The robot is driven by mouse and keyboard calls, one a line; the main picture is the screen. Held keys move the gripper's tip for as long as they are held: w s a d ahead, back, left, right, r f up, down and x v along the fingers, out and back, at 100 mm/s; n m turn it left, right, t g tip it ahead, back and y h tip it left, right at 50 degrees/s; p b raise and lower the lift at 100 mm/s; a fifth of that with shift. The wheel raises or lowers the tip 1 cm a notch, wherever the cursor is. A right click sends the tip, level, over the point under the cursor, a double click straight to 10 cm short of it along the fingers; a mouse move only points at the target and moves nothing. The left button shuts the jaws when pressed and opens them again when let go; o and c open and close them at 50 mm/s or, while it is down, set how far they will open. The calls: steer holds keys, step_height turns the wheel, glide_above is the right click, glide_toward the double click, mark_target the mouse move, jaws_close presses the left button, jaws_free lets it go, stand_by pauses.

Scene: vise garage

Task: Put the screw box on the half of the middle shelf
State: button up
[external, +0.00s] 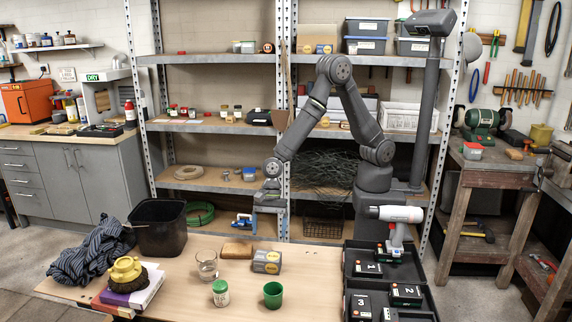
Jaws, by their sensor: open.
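The screw box (266,261), a small grey box with a yellow round label, appears to be the one on the wooden table, right of a brown block. My gripper (270,208) is open and empty, pointing down above and behind the screw box, apart from it. The middle shelf (222,127) of the grey rack carries small jars and a dark case on its left half. Its right half (400,128) holds white boxes and small items, and my arm hides part of it.
A drill (396,226) stands in the black trays at right. A striped cloth (88,254) lies at left.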

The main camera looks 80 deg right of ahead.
steer(key=s+a+f+n+t+y, duration=0.1)
steer(key=s+a+n+t, duration=0.25)
steer(key=a, duration=0.45)
steer(key=n+t+h, duration=0.5)
steer(key=n+t, duration=0.4)
steer(key=n, duration=0.6)
glide_toward(268, 256)
steer(key=shift+m, duration=0.25)
steer(key=x, duration=0.5)
steer(key=shift+a, duration=0.15)
steer(key=shift+d+x, duration=0.15)
steer(key=shift+x, duration=1.15)
steer(key=shift+d+x, duration=0.15)
steer(key=shift+x, duration=1.2)
steer(key=c, duration=1.4)
